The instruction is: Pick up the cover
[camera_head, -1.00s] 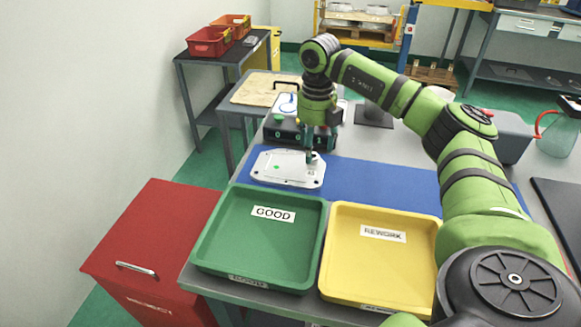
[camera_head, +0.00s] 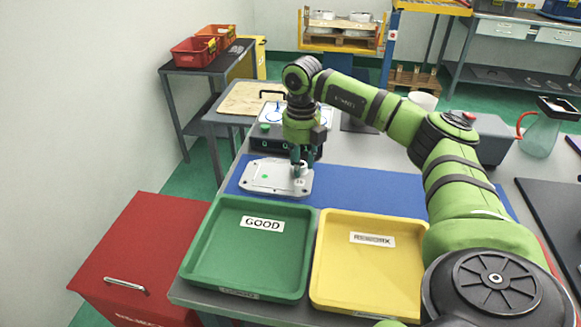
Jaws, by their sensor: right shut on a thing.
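The cover (camera_head: 268,178) is a flat light-grey metal plate with rounded corners and a small green mark. It lies on, or just above, the left end of the blue mat (camera_head: 370,190); I cannot tell which. My right gripper (camera_head: 299,172) points down at the cover's right part, with its fingers shut on a raised part there. The fingertips partly hide that spot. My left gripper is not in view.
In front of the mat stand a green tray (camera_head: 196,262) labelled GOOD and a yellow tray (camera_head: 318,285) labelled REWORK, both empty. A dark box with dials (camera_head: 262,143) is close behind the cover. A red cabinet (camera_head: 135,245) stands at left.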

